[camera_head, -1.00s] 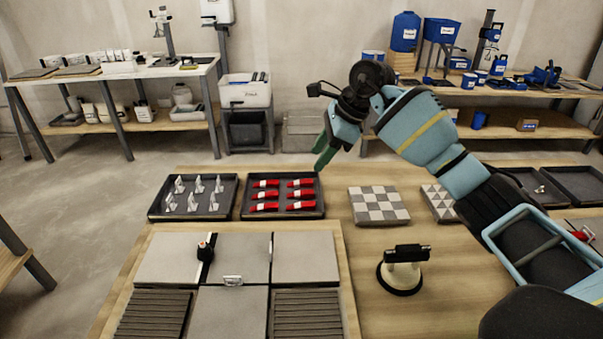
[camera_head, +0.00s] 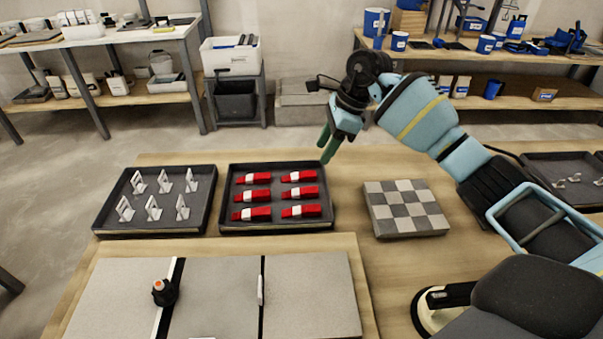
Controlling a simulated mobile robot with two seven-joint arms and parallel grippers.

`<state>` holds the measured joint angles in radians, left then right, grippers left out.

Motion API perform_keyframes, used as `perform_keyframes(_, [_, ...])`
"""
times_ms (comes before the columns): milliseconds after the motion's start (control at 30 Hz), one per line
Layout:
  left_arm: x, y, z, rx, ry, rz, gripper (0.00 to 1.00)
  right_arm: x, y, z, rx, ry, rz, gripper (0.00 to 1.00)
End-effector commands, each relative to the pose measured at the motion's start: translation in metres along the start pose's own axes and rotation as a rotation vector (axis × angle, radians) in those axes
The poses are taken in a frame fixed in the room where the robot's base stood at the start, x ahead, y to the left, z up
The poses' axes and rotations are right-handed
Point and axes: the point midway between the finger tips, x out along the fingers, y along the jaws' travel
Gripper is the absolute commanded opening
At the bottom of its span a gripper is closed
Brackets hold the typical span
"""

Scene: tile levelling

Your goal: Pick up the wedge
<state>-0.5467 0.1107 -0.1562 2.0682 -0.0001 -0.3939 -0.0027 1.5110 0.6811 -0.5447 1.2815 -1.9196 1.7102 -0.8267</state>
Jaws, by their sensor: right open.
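Several red wedges with white bands, one of them the upper right wedge (camera_head: 299,177), lie in two columns in a dark tray (camera_head: 277,226) at the middle of the table. My right gripper (camera_head: 327,146), with green fingers, is open and empty. It hangs above and just beyond the tray's far right corner, apart from the wedges. Its fingers point down, and they overlap closely in this view. My left gripper is out of view.
A second dark tray (camera_head: 153,226) with several white clips stands to the left. A checkered tile board (camera_head: 405,208) lies to the right. Grey tiles (camera_head: 308,293) cover a board in front. A suction cup tool (camera_head: 436,300) is partly hidden at the lower right.

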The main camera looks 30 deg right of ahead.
Motion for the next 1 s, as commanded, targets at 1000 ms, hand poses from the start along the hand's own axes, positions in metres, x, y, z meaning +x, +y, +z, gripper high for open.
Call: perform_keyframes(1000, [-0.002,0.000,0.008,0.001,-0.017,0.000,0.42,0.078,-0.006,0.000,0.000,-0.001,0.000,0.45])
